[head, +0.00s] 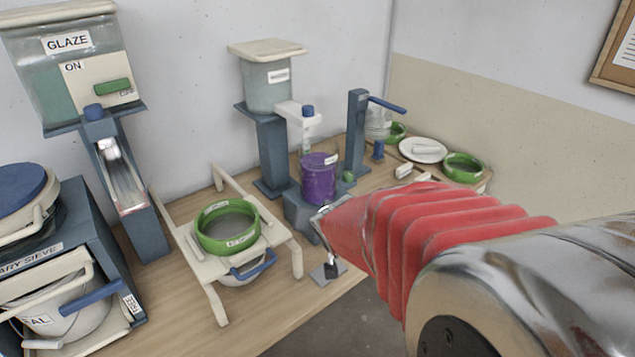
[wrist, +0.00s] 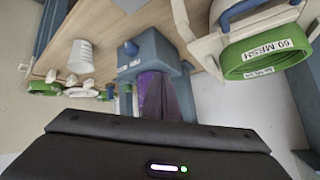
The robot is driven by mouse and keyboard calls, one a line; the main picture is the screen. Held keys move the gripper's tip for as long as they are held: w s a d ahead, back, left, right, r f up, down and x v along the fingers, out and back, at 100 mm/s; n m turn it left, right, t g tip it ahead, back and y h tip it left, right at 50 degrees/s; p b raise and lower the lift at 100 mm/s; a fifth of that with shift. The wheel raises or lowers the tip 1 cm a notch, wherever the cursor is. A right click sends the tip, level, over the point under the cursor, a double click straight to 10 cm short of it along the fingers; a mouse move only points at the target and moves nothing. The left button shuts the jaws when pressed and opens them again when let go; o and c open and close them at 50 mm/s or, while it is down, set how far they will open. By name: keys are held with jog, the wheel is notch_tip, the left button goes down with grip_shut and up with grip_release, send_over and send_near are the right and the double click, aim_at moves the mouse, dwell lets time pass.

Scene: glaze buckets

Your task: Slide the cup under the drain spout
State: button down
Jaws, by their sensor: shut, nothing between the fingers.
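A purple, cup-like container (head: 319,182) with a white label stands on a blue-grey base, below the outlet arm (head: 298,113) of the small tank. It also shows as a purple shape in the wrist view (wrist: 158,95). A clear cup-shaped vessel (head: 378,122) stands further back right; a whitish ribbed cup (wrist: 80,55) shows in the wrist view. I cannot tell which is the task's cup.
A green-rimmed sieve (head: 227,228) rests on a cream stand (head: 205,290) to the left. A blue post with a lever (head: 357,135) stands behind right. Green rings (head: 462,167) and a white plate (head: 422,150) lie at the back. The table's front edge is close.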

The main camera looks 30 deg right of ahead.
jog(key=s+d+f+m+t+h, duration=0.1)
jog(key=d+f+m, duration=0.35)
jog(key=d, duration=0.35)
jog(key=d+f+m+t+h, duration=0.1)
jog(key=d+f+m+t, duration=0.15)
jog(key=d+f, duration=0.45)
jog(key=s+d+f+m+t+h, duration=0.1)
jog(key=s+d+f+m+h, duration=0.1)
jog(key=s+m, duration=0.3)
jog(key=s+d+f+m+t+h, duration=0.1)
jog(key=s+d+f+m+h, duration=0.2)
jog(key=s, duration=0.6)
jog(key=shift+d+f+m, duration=0.55)
jog(key=shift+d+m, duration=0.65)
jog(key=shift+d, duration=0.05)
jog(key=shift+w, duration=0.15)
jog(key=shift+w+a+x, duration=0.3)
jog(key=shift+a+x, duration=0.05)
jog(key=shift+x, duration=1.8)
jog(key=shift+w+a+x, duration=0.25)
jog(key=shift+a+x, duration=0.15)
jog(key=shift+x, duration=1.7)
jog(key=shift+w+a+x, duration=0.3)
jog(key=shift+a+x, duration=0.05)
jog(key=shift+x, duration=1.8)
